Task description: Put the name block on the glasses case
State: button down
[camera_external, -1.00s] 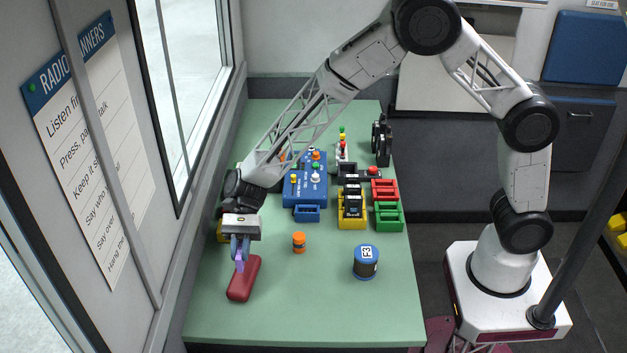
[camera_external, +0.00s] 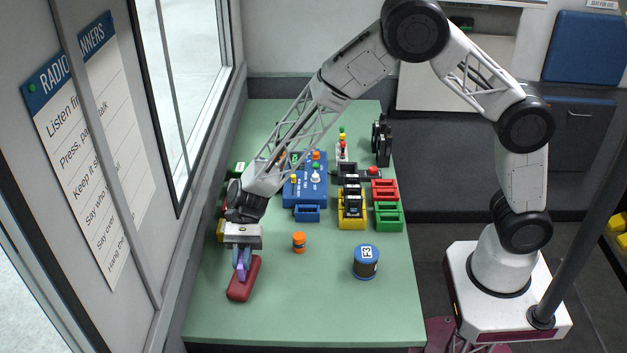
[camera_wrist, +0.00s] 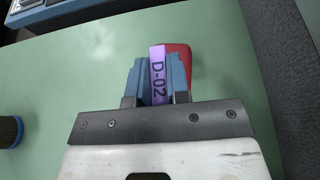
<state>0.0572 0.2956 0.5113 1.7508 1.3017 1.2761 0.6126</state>
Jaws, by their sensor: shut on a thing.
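The name block (camera_wrist: 158,76) is purple and marked "D-02". My gripper (camera_wrist: 158,80) is shut on it, with a blue finger on each side. The glasses case (camera_external: 239,290) is a dark red, rounded long case lying near the front left of the green table. In the external view my gripper (camera_external: 242,266) points down over the case, and the purple block shows between its fingers. In the wrist view the red case (camera_wrist: 181,52) shows behind and beside the block. I cannot tell whether the block touches the case.
A blue control box (camera_external: 306,180) and yellow, red and green trays (camera_external: 388,216) stand farther back. The table's front right is clear.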

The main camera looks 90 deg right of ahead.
jog(key=shift+f, duration=0.1)
jog(key=c, duration=1.1)
grip_release()
jog(key=v, duration=1.2)
